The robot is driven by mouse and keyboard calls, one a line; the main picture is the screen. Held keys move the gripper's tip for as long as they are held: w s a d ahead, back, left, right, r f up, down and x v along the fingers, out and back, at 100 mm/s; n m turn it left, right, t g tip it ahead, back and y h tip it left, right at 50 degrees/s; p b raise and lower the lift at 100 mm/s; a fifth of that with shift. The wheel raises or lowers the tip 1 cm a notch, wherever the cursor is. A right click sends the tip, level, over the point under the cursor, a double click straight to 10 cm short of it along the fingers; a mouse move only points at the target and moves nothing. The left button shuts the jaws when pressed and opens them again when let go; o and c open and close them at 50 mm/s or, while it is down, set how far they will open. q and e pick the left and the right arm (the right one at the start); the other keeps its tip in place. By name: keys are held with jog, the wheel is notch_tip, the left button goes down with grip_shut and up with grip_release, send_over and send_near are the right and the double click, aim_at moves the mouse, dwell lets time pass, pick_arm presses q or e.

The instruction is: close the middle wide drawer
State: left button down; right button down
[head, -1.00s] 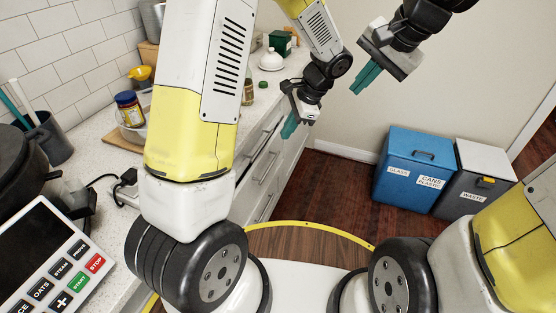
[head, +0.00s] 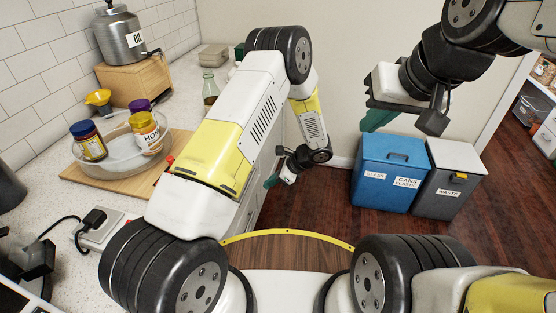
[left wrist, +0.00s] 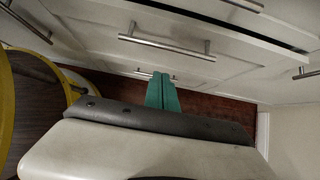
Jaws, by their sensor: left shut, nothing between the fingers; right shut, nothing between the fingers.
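The white drawer fronts show in the left wrist view. The middle wide drawer (left wrist: 205,66) has a long bar handle (left wrist: 165,46), and a dark narrow gap runs along its upper edge. It looks slightly open; how far I cannot tell. In the head view my left arm hides most of the drawers. My left gripper (head: 270,181) has green fingers and is shut and empty, in front of the cabinet; its fingertips (left wrist: 162,80) appear below the middle handle in the wrist view, apart from it as far as I can tell. My right gripper (head: 378,118) is shut and empty, raised over the floor.
Another drawer handle (left wrist: 150,74) is lower down. A blue bin (head: 385,180) and a grey bin (head: 450,185) stand by the wall. Wood floor between is clear.

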pick_arm(q)
jog(key=w+a+f, duration=0.1)
jog(key=a+f, duration=0.2)
jog(key=a, duration=0.3)
jog(key=shift+f, duration=0.15)
jog(key=shift+w, duration=0.1)
jog(key=shift+w+a, duration=0.15)
jog(key=shift+a, duration=0.75)
jog(key=shift+w+a, duration=0.15)
jog(key=shift+a, duration=0.75)
